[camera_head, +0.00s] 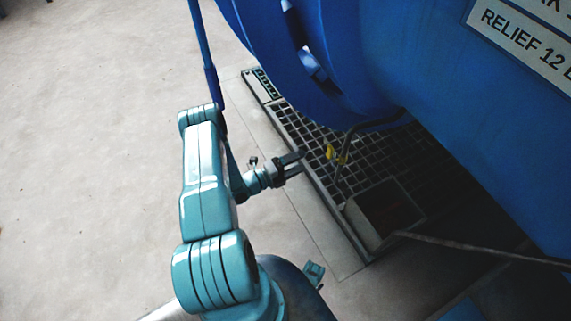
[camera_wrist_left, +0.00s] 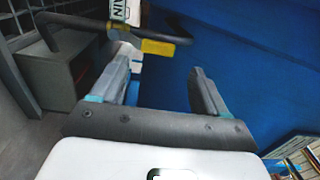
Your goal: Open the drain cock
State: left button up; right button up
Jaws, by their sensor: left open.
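The drain cock shows as a small yellow lever (camera_head: 330,152) on a thin dark pipe (camera_head: 372,124) that comes down from under the blue vessel. In the left wrist view the yellow lever (camera_wrist_left: 158,47) lies roughly level, with a white tag (camera_wrist_left: 123,12) above it reading part of "DRAIN". My left gripper (camera_head: 297,158) is open and empty, a short gap to the left of the lever. In the left wrist view its two fingers (camera_wrist_left: 165,62) point towards the lever, which shows between and just beyond their tips. My right gripper is not in view.
The large blue vessel (camera_head: 410,60) overhangs the right side. Below it lie a floor grating (camera_head: 310,135) and a grey open box (camera_head: 362,222). A thin rod (camera_head: 470,246) crosses at lower right. The concrete floor (camera_head: 90,150) at left is clear.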

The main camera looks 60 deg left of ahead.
pick_arm(q)
jog(key=s, duration=0.4)
jog(key=shift+s+a, duration=0.2)
dwell(0.4)
